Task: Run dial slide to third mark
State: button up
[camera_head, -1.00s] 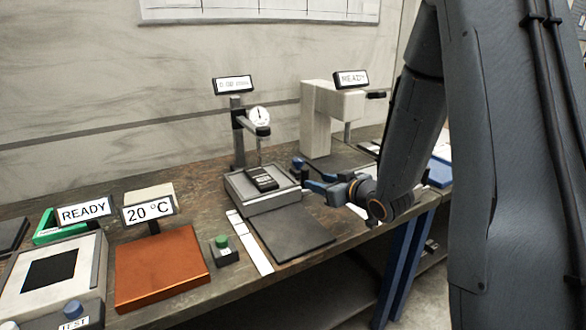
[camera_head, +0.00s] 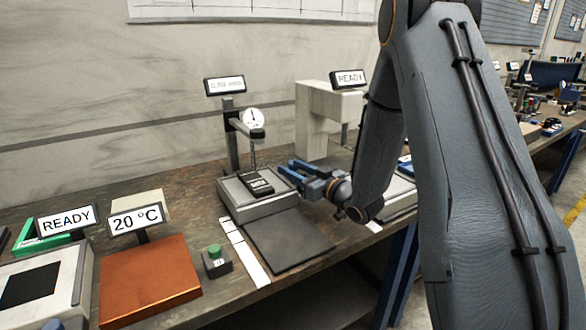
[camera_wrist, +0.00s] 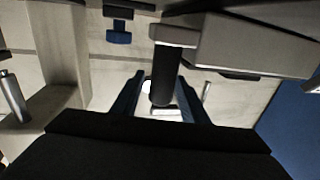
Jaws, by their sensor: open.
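The dial gauge (camera_head: 252,118), with a round white face, is on an arm of a dark upright post (camera_head: 231,150). The post stands behind a light grey base (camera_head: 262,207). A black block with a small label (camera_head: 256,182) lies on the base under the gauge's stem. My gripper (camera_head: 287,168) is open, with blue fingers at the right rear of the base, close to the block. Contact cannot be told. In the wrist view a dark cylinder (camera_wrist: 165,80) shows between my fingers (camera_wrist: 160,95); what it belongs to is unclear. No slide marks are readable.
A dark mat (camera_head: 288,240) and a white marked strip (camera_head: 244,252) lie in front of the base. A green-button box (camera_head: 215,262) and an orange plate (camera_head: 150,280) are at left.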

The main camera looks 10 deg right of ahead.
jog(key=shift+w+a, duration=0.15)
jog(key=shift+w, duration=0.05)
grip_shut()
jog(key=x, duration=0.1)
jog(key=b+x, duration=0.1)
jog(key=x, duration=0.1)
jog(key=d+x, duration=0.1)
jog(key=x, duration=0.1)
jog(key=shift+w+a, duration=0.1)
jog(key=shift+w, duration=0.2)
grip_release()
jog(key=shift+w, duration=0.1)
